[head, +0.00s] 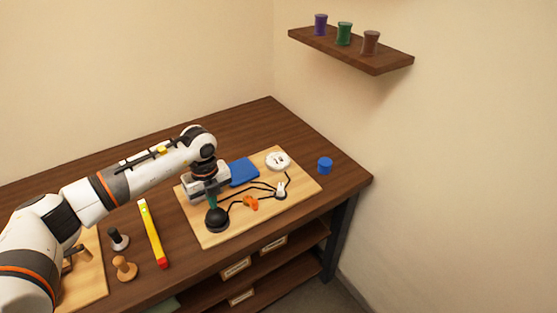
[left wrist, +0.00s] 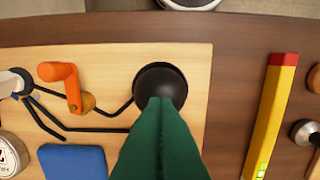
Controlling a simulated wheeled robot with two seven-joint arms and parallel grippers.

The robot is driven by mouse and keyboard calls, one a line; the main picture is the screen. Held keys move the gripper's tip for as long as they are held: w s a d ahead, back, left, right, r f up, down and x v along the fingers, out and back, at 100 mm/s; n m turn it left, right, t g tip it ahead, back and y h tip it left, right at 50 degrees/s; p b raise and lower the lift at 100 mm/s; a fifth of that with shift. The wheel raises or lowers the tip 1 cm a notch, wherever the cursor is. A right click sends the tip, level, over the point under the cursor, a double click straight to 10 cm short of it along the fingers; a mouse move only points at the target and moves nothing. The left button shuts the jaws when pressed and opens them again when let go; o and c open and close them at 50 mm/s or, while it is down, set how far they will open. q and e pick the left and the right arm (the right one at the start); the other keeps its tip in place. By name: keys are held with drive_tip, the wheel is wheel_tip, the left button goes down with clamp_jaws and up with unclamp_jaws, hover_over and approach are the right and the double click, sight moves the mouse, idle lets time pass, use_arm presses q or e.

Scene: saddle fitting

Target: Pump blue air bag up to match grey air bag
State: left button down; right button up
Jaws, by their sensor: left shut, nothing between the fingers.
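The blue air bag (head: 243,172) lies flat-looking on a light wooden board (head: 214,237); part of it also shows in the left wrist view (left wrist: 72,163). I cannot make out the grey air bag; my left gripper hides part of the board. A round black pump bulb (head: 217,220) sits at the board's near edge, with black hoses running from it. My left gripper (head: 212,205) is shut and empty, its green fingers pointing down at the bulb. In the left wrist view the fingertips (left wrist: 160,103) overlap the bulb (left wrist: 160,85); contact is unclear. My right gripper is out of view.
An orange lever (head: 250,202), a white two-pronged part (head: 281,189) and a round white gauge (head: 278,160) are on the board. A yellow level (head: 152,233) and knobbed tools (head: 124,268) lie left. A blue cylinder (head: 325,166) stands right. A shelf (head: 350,51) holds spools.

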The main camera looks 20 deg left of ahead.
use_arm(q)
drive_tip(key=shift+r+p, duration=1.75)
drive_tip(key=shift+r, duration=0.8)
